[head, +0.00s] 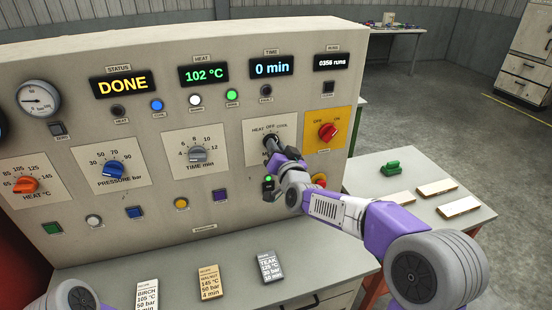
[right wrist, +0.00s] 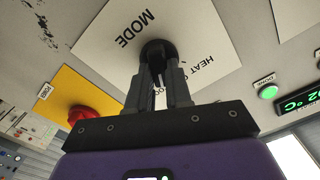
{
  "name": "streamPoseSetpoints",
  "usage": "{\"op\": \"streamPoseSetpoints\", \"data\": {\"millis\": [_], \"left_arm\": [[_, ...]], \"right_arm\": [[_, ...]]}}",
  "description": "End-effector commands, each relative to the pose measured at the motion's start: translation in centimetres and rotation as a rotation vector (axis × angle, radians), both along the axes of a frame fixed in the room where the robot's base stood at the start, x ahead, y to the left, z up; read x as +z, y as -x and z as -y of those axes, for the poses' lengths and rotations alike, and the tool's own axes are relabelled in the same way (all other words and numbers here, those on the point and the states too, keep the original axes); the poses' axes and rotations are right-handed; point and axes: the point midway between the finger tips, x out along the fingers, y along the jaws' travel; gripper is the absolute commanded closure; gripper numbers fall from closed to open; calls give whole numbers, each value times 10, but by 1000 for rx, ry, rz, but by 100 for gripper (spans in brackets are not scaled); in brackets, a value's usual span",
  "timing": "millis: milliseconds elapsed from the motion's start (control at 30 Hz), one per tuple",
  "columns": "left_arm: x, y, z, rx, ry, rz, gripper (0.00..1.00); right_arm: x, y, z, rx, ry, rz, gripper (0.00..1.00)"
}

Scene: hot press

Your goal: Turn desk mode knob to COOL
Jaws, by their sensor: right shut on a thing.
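The mode knob (right wrist: 157,50) is a dark round knob on a white plate (right wrist: 105,25) marked MODE, HEAT, OFF and COOL. In the head view the plate (head: 285,128) is at the right of the panel, and the knob is mostly hidden by my right gripper. My right gripper (right wrist: 160,70) is at the knob with its dark fingers closed on it from both sides. In the head view my right gripper (head: 274,160) reaches in from the right. The knob's pointer is hidden, so its setting cannot be told. My left gripper is out of view.
A red power knob (head: 327,131) on a yellow plate is just right of the mode plate. The time knob (head: 197,154) is to its left. Displays read DONE, 102 °C and 0 min. Recipe cards (head: 270,266) lie on the ledge below. A side table (head: 440,170) stands at right.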

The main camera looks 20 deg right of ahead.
Motion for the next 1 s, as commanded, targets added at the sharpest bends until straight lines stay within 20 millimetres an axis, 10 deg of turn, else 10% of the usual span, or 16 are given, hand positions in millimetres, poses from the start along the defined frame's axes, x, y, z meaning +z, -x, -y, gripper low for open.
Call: {"op": "streamPoseSetpoints", "data": {"millis": [933, 1000], "left_arm": [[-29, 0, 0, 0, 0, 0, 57], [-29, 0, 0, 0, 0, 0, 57]], "right_arm": [[-1, 0, 1, 0, -212, -10, 100], [0, 0, 1, 0, -212, -10, 70]]}}
